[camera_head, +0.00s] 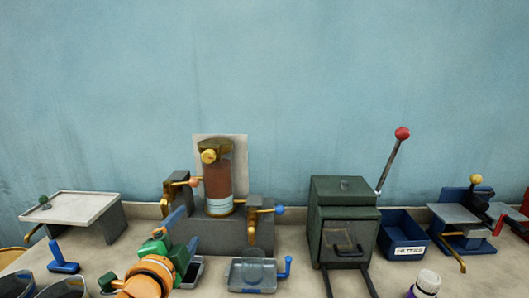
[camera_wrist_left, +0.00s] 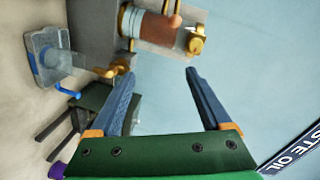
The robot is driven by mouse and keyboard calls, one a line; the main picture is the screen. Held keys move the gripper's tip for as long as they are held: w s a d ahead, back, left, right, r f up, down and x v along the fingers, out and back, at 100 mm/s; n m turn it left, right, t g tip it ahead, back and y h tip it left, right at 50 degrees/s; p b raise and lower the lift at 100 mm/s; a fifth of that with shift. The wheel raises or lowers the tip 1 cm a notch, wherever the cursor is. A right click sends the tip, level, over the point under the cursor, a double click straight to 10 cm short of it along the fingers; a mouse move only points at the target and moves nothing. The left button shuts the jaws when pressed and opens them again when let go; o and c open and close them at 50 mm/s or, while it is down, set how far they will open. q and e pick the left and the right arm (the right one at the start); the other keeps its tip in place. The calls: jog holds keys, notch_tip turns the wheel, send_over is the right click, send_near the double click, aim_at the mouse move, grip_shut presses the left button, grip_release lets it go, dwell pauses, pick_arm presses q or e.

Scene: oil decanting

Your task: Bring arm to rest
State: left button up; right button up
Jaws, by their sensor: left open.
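My left gripper (camera_head: 184,230) is open and empty, low in the head view, in front of the left part of the oil decanting stand. In the left wrist view its two blue fingers (camera_wrist_left: 159,73) are spread with nothing between them. The stand's cylinder (camera_head: 217,178) holds reddish-brown liquid above a pale band. It also shows at the top of the left wrist view (camera_wrist_left: 155,24), beyond the fingers and apart from them. My right gripper is in neither view.
A clear vessel with a blue handle (camera_head: 288,266) stands in front of the stand. To the right are a dark green box press (camera_head: 344,190), a blue filters bin (camera_head: 398,224) and a blue clamp device (camera_head: 465,215). A pale raised tray (camera_head: 75,207) is at left. The wall above is clear.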

pick_arm(q)
jog(key=s+f+n+g, duration=0.5)
jog(key=s+f, duration=0.4)
jog(key=f, duration=0.3)
jog(key=s+f+n+g, duration=0.4)
jog(key=s+f, duration=0.5)
jog(key=f, duration=0.3)
jog(key=s+f+n+g, duration=0.4)
jog(key=s+f, duration=0.1)
jog(key=s, duration=0.6)
notch_tip(320, 180, down, 19)
jog(key=s+g+b, duration=0.1)
jog(key=b, duration=0.1)
jog(key=s+a+f+m+g+b, duration=0.1)
jog(key=s+a+f, duration=0.1)
jog(key=s+f, duration=0.9)
jog(key=shift+s+a+f+y, duration=0.3)
jog(key=shift+s+f, duration=0.1)
jog(key=shift+s, duration=0.4)
